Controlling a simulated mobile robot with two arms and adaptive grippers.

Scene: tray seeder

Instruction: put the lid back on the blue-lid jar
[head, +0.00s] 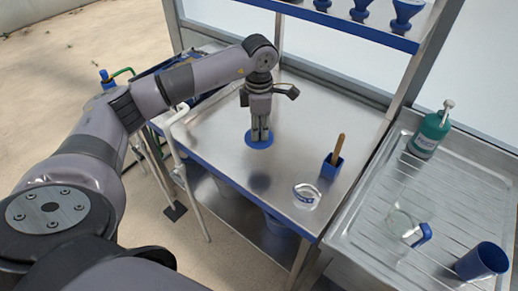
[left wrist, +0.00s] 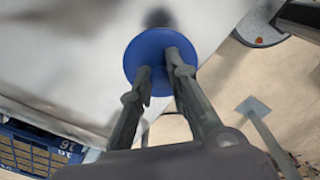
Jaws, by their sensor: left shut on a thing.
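My left gripper (head: 260,136) is shut on a round blue lid (head: 259,146), fingers pointing down. The lid is held above the steel bench, with a dark shadow on the bench nearer the camera. In the left wrist view the lid (left wrist: 148,45) lies flat across the fingertips (left wrist: 158,62). A clear, low glass jar with a blue-marked label (head: 306,196) stands open near the bench's front right corner, apart from the lid, to its right and nearer the camera. My right gripper is not in view.
A blue holder (head: 331,166) with a wooden-handled tool stands behind the jar. On the ribbed drainboard (head: 375,195) are a green pump bottle (head: 430,134), a glass jug with a blue handle (head: 400,224) and a blue cup (head: 482,262). A shelf (head: 340,22) with blue funnels hangs behind.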

